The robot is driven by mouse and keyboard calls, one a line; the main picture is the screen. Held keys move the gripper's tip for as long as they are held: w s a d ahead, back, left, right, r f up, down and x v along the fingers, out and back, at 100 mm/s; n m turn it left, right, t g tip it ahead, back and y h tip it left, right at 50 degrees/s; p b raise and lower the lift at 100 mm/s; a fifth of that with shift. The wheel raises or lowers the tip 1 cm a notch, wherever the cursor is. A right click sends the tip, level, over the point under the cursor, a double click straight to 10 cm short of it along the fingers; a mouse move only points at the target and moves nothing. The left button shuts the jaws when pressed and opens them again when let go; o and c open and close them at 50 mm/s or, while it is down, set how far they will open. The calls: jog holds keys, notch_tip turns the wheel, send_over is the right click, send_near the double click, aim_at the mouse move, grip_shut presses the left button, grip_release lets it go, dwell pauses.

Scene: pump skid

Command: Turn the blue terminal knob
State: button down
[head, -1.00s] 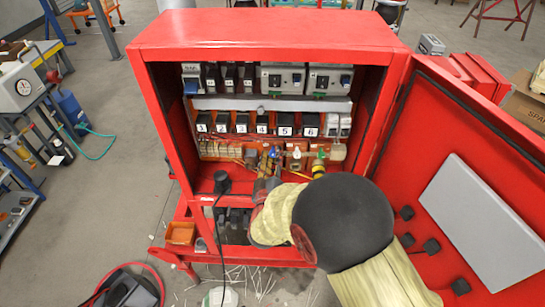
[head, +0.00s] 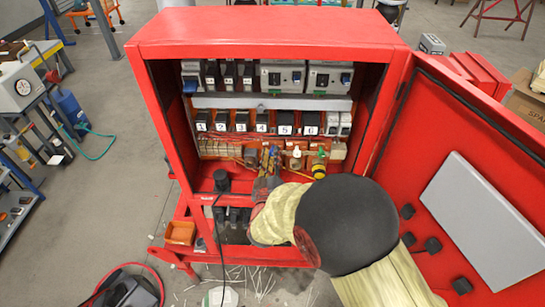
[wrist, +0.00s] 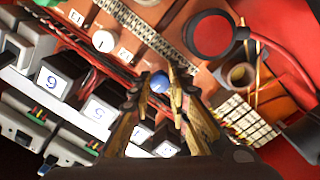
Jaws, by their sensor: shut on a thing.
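The blue terminal knob (wrist: 159,83) sits between my fingertips in the wrist view, on an orange-brown strip inside the red cabinet. In the head view the knob is small and largely hidden by my fingers. My gripper (head: 270,160) reaches into the cabinet from the lower right. In the wrist view my gripper (wrist: 161,80) has one finger on each side of the knob and is shut on it. The knob's turn angle cannot be told.
A white knob (head: 295,159) and a yellow fitting (head: 318,168) with a green top stand right of the blue knob. Numbered black blocks (head: 284,124) line the row above. The red cabinet (head: 270,28) frames the space; its door (head: 440,150) hangs open at right.

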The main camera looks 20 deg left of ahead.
jog(key=m+b, duration=0.1)
jog(key=b, duration=0.1)
jog(key=m+b, duration=0.2)
jog(key=shift+f+m, duration=0.25)
jog(key=shift+m, duration=0.05)
jog(key=m+b, duration=0.5)
jog(key=b, duration=0.1)
jog(key=shift+b, duration=0.35)
jog(key=m+b, duration=0.4)
jog(key=b, duration=0.1)
jog(key=shift+m+y, duration=0.3)
jog(key=m+b, duration=0.3)
jog(key=b, duration=0.1)
jog(key=shift+r+m+g, duration=0.15)
jog(key=shift+m+g, duration=0.15)
jog(key=shift+g, duration=0.1)
jog(key=shift+b, duration=0.4)
jog(key=c, duration=1.7)
grip_release()
jog(key=shift+r, duration=0.1)
jog(key=shift+o, duration=0.2)
jog(key=shift+s, duration=0.15)
